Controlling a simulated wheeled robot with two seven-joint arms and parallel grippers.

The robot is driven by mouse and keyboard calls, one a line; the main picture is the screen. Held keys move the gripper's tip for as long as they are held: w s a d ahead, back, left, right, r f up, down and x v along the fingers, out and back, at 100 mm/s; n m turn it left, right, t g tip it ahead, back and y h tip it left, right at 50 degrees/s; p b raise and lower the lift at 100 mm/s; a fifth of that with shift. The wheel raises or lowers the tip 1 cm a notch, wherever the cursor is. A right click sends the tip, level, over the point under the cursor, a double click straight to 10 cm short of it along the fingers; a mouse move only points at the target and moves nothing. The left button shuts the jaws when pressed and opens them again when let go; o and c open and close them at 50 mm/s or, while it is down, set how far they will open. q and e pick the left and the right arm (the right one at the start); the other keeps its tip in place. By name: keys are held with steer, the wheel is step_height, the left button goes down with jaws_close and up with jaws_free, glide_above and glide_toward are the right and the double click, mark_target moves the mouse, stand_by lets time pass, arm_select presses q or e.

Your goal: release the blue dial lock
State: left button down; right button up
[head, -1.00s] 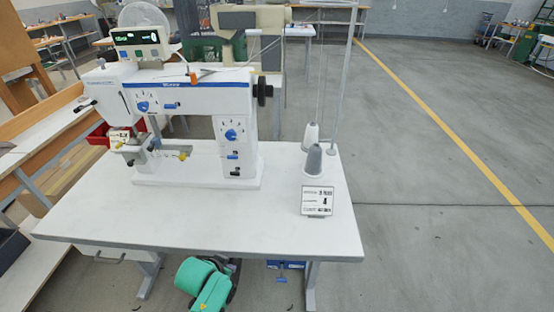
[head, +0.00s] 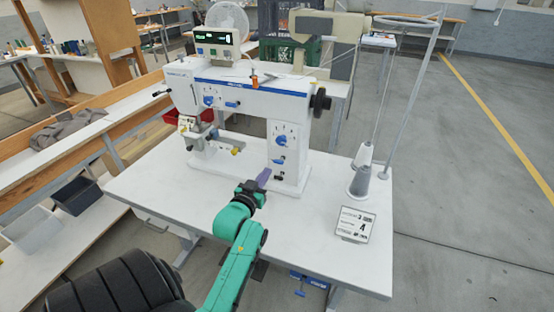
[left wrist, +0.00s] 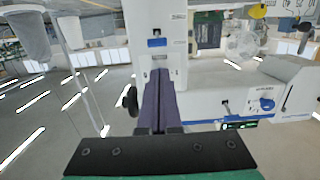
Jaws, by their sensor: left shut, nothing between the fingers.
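The white sewing machine stands on the table. Its column carries a blue dial (head: 281,141) with a small blue lever (head: 277,161) below it; a blue lever on the column also shows in the left wrist view (left wrist: 157,42). A second blue dial (head: 208,100) and blue lever (head: 232,104) sit on its upper arm; that dial shows in the left wrist view (left wrist: 266,103). I cannot tell which part is the lock. My left gripper (head: 265,174) is shut and empty, its purple fingers pointing at the column's lower part, apparently apart from it. They hide part of the column in the left wrist view.
Thread cones (head: 360,180) and a label stand (head: 354,224) are on the table's right side. A handwheel (head: 321,102) sticks out at the machine's right. The table front (head: 180,200) is clear. A wooden bench with bins (head: 75,194) stands at the left.

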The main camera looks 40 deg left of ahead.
arm_select(q)
steer(key=p+x, duration=0.1)
steer(key=x, duration=0.8)
steer(key=shift+w, duration=0.2)
steer(key=shift+d, duration=0.15)
steer(key=f+t+b, duration=0.1)
steer(key=t+b, duration=0.1)
steer(key=b, duration=0.3)
steer(key=f+t+y+b, duration=0.1)
steer(key=t+b, duration=0.1)
steer(key=b, duration=0.3)
steer(key=s+f+t+y+b, duration=0.1)
steer(key=f+t+b, duration=0.1)
steer(key=b, duration=0.4)
steer(key=shift+d+f, duration=0.1)
steer(key=shift+d, duration=0.05)
steer(key=s+d+b, duration=0.1)
steer(key=s+d, duration=0.1)
steer(key=s, duration=0.5)
steer(key=s+d+f, duration=0.1)
steer(key=s+d, duration=0.2)
steer(key=s, duration=0.4)
steer(key=shift+b, duration=0.4)
